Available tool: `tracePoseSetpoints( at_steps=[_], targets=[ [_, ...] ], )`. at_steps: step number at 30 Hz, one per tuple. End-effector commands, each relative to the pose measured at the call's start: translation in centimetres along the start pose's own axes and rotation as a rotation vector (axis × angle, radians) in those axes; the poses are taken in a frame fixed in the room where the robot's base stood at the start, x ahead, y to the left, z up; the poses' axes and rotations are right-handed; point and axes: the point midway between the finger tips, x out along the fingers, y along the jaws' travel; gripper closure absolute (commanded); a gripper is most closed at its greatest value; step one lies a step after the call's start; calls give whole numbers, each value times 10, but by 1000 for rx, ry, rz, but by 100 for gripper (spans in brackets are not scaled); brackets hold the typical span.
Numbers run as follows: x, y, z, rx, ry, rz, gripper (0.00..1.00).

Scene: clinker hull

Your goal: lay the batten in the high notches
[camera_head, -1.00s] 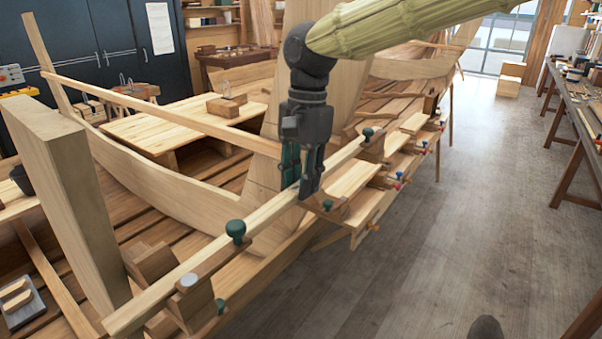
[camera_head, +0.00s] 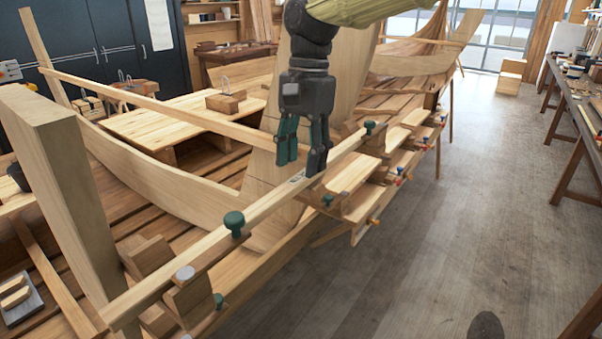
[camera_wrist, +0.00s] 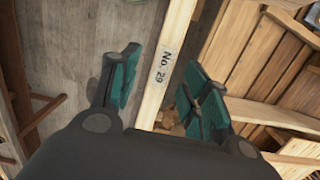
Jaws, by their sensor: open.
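The batten (camera_head: 262,208) is a long pale wooden strip running from the lower left to the upper right in the head view. It lies across wooden supports with green knobs, one knob (camera_head: 234,222) near its middle-left and one (camera_head: 369,127) at its far end. In the wrist view the batten (camera_wrist: 166,75) bears a label reading "No. 29". My gripper (camera_head: 302,160) is open just above the batten; its green fingers (camera_wrist: 160,92) stand apart on either side of it in the wrist view. I cannot tell exactly which notches hold the batten.
A thick upright post (camera_head: 62,190) stands at the left. Planks with small clamps (camera_head: 398,178) line the hull's side beyond the batten. A workbench (camera_head: 580,110) stands at the right. The floor (camera_head: 430,250) between is mostly clear.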

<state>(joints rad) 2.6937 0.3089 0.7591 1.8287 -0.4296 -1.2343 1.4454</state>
Motion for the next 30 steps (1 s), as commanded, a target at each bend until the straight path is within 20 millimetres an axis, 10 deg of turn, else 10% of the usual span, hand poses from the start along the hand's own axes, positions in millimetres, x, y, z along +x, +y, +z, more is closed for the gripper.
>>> tracePoseSetpoints(
  at_steps=[15,30],
  targets=[
    [-78,-1,0,-1,1,0,54],
    [-87,0,0,-1,-1,1,54]
  ],
)
